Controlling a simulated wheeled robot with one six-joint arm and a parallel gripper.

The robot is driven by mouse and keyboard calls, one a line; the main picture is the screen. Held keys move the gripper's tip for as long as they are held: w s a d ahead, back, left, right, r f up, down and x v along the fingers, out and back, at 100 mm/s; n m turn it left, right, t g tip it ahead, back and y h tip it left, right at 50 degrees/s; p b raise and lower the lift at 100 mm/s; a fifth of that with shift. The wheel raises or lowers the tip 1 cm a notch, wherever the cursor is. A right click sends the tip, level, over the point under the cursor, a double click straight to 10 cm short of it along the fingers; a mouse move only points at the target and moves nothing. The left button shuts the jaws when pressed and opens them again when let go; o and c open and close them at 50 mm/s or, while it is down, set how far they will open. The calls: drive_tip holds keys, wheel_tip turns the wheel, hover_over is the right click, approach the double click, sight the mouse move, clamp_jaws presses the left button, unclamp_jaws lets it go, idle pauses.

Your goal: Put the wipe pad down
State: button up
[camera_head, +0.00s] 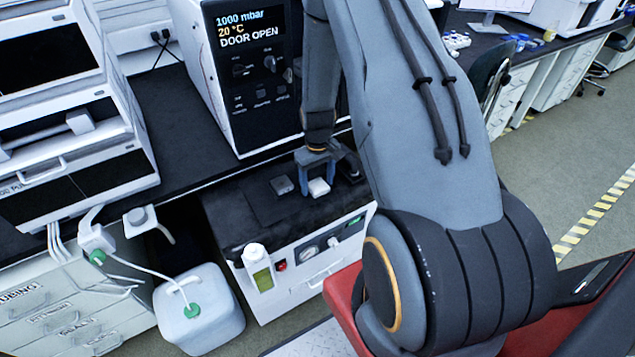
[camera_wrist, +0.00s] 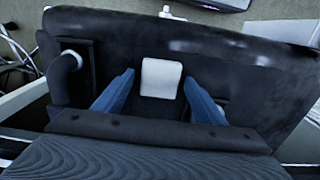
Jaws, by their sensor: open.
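The wipe pad (camera_head: 318,187) is a small white block on the black top of a low white unit (camera_head: 305,270). It also shows in the wrist view as a white rounded pad (camera_wrist: 161,77). My gripper (camera_head: 317,174) points down over it with blue fingers. In the wrist view my gripper (camera_wrist: 157,82) is open, with one finger on each side of the pad and dark gaps between. The pad appears to rest on the black surface; its underside is hidden.
A white bottle (camera_head: 257,265) stands at the unit's front. An instrument reading DOOR OPEN (camera_head: 240,70) stands on the bench behind. A white jug (camera_head: 200,310) stands at lower left.

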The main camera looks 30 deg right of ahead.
sight(317, 185)
wheel_tip(317, 185, up, 12)
drive_tip(key=b, duration=0.3)
drive_tip(key=s+a+r+t, duration=0.1)
drive_tip(key=s+a+r, duration=1.1)
drive_tip(key=s+a, duration=0.3)
drive_tip(key=shift+s+r, duration=0.2)
drive_tip(key=shift+r, duration=0.05)
idle(0.7)
